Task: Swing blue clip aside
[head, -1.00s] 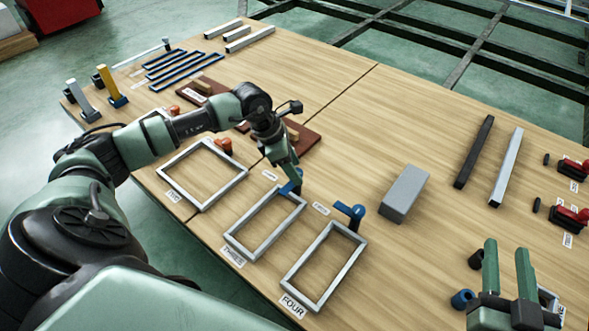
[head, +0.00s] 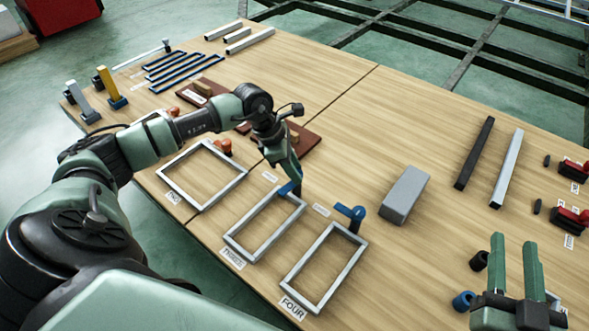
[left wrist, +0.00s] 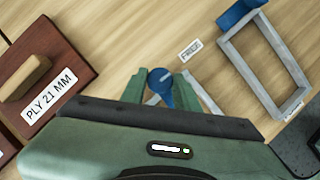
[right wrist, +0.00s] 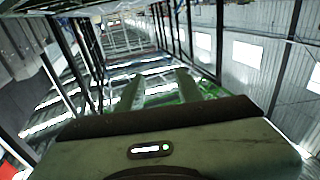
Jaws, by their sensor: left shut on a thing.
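My left gripper (head: 294,183) is shut on a blue clip (head: 287,189) at the upper corner of the grey frame labelled THREE (head: 238,241). In the left wrist view the clip's round head (left wrist: 160,78) shows between the fingers of my left gripper (left wrist: 168,92); most of that frame is hidden there. A second blue clip (head: 355,212) sits at the upper corner of the grey frame labelled FOUR (head: 303,285), apart from the gripper. My right gripper (head: 516,262) is open and empty, at the lower right of the head view.
A grey block (head: 404,195), a black bar (head: 474,153) and a silver bar (head: 506,168) lie to the right. A brown board (left wrist: 45,75) labelled PLY 21 MM lies beside my left gripper. Another grey frame (head: 202,175) is to the left. The table's middle is mostly clear.

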